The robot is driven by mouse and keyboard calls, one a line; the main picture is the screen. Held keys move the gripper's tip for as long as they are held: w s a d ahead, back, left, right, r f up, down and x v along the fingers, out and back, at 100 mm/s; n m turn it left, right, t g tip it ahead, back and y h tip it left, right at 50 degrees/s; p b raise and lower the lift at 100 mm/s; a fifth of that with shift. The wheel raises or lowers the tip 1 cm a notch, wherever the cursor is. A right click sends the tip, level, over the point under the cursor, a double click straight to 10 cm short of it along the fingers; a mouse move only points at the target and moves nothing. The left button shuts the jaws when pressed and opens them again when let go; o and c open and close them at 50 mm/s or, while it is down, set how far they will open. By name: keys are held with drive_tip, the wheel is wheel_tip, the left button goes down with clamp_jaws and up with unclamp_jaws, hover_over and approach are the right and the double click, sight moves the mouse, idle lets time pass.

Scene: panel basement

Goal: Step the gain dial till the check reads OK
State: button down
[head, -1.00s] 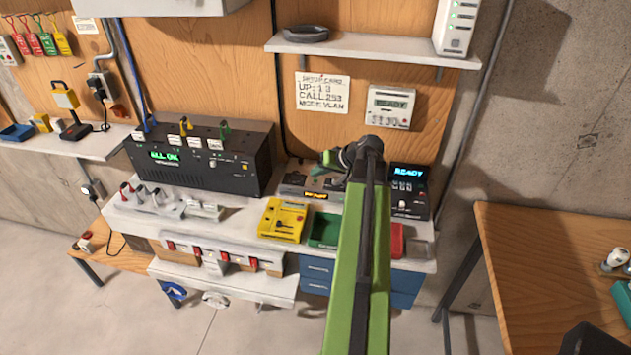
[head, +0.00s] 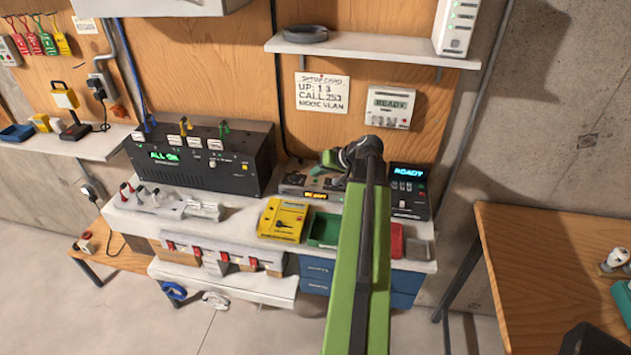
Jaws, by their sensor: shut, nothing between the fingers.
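My green arm rises from the bottom of the head view, and my gripper (head: 326,165) sits just above a low grey unit (head: 310,190) with a small amber display. The gripper is small here and partly hidden by its wrist; it looks shut and empty. I cannot tell whether it touches the unit. No dial marked gain can be read. A yellow box (head: 283,220) with a dark knob lies in front of the grey unit. A black unit (head: 408,192) to the right of my arm has a blue lit display that seems to read READY.
A large black box (head: 200,160) shows green text, seemingly ALL OK. A shelf (head: 375,48) overhangs the bench. Green and red trays (head: 325,229) lie by my arm. A wooden table (head: 555,250) stands right.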

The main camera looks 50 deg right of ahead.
sight(318, 183)
drive_tip(key=shift+f+b, duration=0.45)
drive_tip(key=shift+f+b, duration=0.4)
idle(0.6)
drive_tip(key=shift+r, duration=0.2)
drive_tip(key=shift+r+p, duration=0.65)
drive_tip(key=shift+p, duration=0.2)
wheel_tip(318, 183, up, 5)
drive_tip(key=p, duration=0.5)
idle(0.3)
